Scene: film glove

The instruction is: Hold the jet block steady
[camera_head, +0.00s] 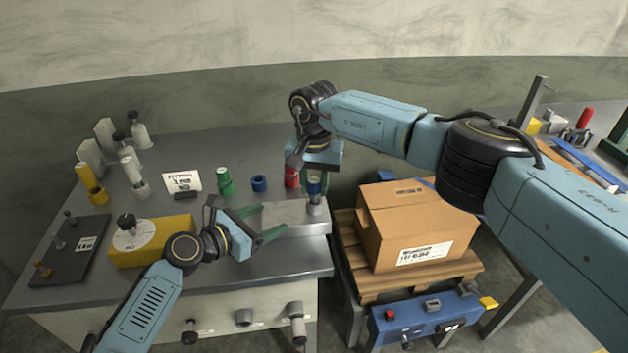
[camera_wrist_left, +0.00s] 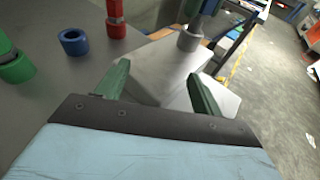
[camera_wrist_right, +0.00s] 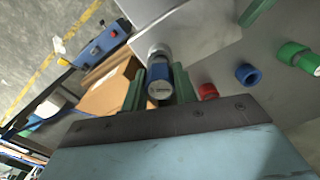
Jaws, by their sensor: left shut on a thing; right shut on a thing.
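The jet block (camera_head: 295,219) is a pale grey metal block near the right edge of the grey bench. My left gripper (camera_head: 262,223) has its green fingers shut on the block's left end; the block also shows between them in the left wrist view (camera_wrist_left: 155,72). A grey round jet (camera_head: 317,208) stands at the block's right end. My right gripper (camera_head: 314,178) points down and is shut on a blue-banded cylinder (camera_head: 314,188) over this jet. In the right wrist view the cylinder (camera_wrist_right: 160,84) lines up with the jet; I cannot tell how far it is seated.
Green (camera_head: 224,181), blue (camera_head: 259,183) and red (camera_head: 292,177) fittings stand behind the block. A yellow box (camera_head: 152,247) with a dial and a dark tray (camera_head: 68,252) lie left. A cardboard carton (camera_head: 415,225) on a pallet stands right, beyond the bench edge.

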